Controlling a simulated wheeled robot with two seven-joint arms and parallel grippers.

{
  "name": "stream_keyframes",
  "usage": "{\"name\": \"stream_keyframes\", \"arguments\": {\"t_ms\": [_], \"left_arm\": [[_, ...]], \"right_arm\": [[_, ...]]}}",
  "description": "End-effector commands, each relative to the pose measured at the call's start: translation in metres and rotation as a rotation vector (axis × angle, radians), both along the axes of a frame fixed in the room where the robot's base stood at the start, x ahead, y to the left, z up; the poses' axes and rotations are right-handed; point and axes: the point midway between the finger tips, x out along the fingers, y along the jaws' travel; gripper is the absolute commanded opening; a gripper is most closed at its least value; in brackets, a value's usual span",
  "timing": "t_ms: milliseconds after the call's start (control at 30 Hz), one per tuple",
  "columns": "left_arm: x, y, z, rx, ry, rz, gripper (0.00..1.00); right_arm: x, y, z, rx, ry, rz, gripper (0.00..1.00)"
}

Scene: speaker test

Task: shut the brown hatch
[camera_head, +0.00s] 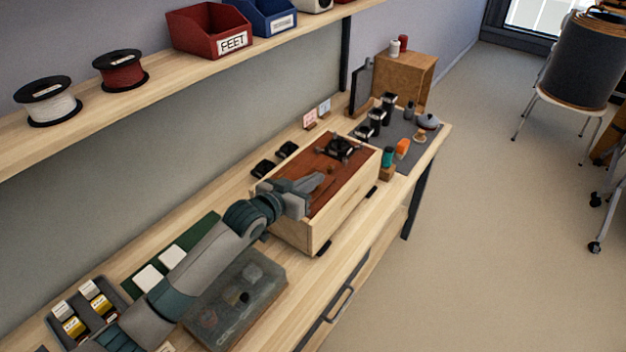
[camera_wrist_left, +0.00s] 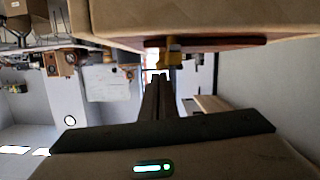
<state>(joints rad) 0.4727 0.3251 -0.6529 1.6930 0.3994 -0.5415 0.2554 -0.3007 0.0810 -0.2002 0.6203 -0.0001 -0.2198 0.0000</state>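A pale wooden box (camera_head: 318,222) lies on the bench with a reddish-brown panel in its top, which I take for the brown hatch (camera_head: 338,188). I cannot tell how far the hatch stands open. My left gripper (camera_head: 318,184) is over the near left part of the box top and hides part of the panel. In the left wrist view its fingers (camera_wrist_left: 159,82) look together, with nothing clear between them. A brown strip (camera_wrist_left: 220,42) and a small yellow part (camera_wrist_left: 171,53) show just past the tips; contact is unclear. My right gripper is out of view.
A black part (camera_head: 344,148) sits at the far end of the box top. A grey slab (camera_head: 235,300) lies in front of the box, beneath my left arm. Black cylinders (camera_head: 376,118) and an orange item (camera_head: 402,147) stand beyond. A shelf (camera_head: 150,88) runs above the bench.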

Motion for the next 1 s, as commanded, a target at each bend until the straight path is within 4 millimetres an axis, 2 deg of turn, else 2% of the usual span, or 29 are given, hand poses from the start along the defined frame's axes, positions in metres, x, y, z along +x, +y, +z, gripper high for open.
{"name": "stream_keyframes", "arguments": {"t_ms": [133, 333, 733, 800, 1000], "left_arm": [[-0.001, 0.000, -0.003, 0.002, 0.007, -0.001, 0.00], [0.000, 0.000, 0.004, 0.002, 0.006, 0.000, 0.00], [0.010, 0.002, 0.045, 0.000, 0.000, 0.004, 0.00], [0.002, 0.006, 0.038, 0.000, 0.000, 0.003, 0.00], [-0.020, 0.022, 0.046, 0.000, -0.002, 0.003, 0.00]], "right_arm": [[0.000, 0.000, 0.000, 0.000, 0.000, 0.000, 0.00], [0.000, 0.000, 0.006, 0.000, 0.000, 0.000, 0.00], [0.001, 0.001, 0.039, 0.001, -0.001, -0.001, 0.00], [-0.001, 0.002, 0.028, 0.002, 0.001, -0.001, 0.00], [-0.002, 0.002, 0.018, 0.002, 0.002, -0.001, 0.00]]}}
